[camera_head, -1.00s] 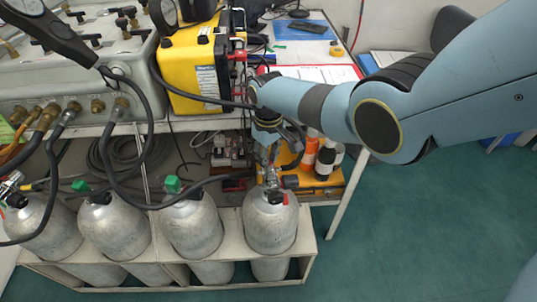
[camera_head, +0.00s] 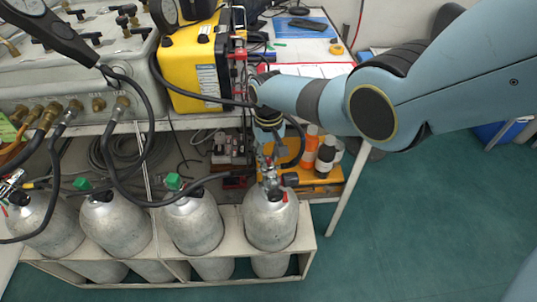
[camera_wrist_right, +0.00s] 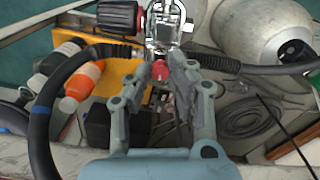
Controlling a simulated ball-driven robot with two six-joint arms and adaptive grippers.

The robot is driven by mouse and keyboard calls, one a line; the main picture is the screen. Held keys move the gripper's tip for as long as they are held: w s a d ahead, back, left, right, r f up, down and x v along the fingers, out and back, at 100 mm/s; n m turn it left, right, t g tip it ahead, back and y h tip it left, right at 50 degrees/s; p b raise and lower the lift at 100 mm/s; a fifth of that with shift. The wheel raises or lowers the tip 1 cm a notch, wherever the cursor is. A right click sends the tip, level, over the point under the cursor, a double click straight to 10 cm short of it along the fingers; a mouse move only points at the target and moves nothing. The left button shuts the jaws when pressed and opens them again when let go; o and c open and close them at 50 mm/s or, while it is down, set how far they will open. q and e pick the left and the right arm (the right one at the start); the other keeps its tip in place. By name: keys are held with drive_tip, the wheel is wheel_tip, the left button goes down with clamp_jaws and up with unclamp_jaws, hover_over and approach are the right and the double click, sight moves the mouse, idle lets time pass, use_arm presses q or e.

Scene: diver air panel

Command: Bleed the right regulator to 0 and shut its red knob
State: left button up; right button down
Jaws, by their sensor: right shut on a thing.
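The right regulator (camera_head: 271,176) is a metal fitting clamped on the valve of the rightmost grey cylinder (camera_head: 270,222). In the right wrist view the regulator (camera_wrist_right: 166,25) is at top centre, with a black valve handwheel (camera_wrist_right: 112,16) to its left. My right gripper (camera_head: 268,152) reaches down from above and behind the regulator. The wrist view shows its fingers closed around the small red knob (camera_wrist_right: 160,71), one on each side. The regulator's pressure reading cannot be read in either view.
Several grey cylinders stand in a white rack (camera_head: 308,245) to the left. A black hose (camera_head: 225,178) runs left from the regulator. A yellow case (camera_head: 190,70) sits on the bench above. Orange and white bottles (camera_head: 310,147) stand behind on the right.

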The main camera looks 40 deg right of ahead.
sight(268, 159)
drive_tip(key=c, duration=1.2)
unclamp_jaws()
wheel_tip(268, 159, up, 12)
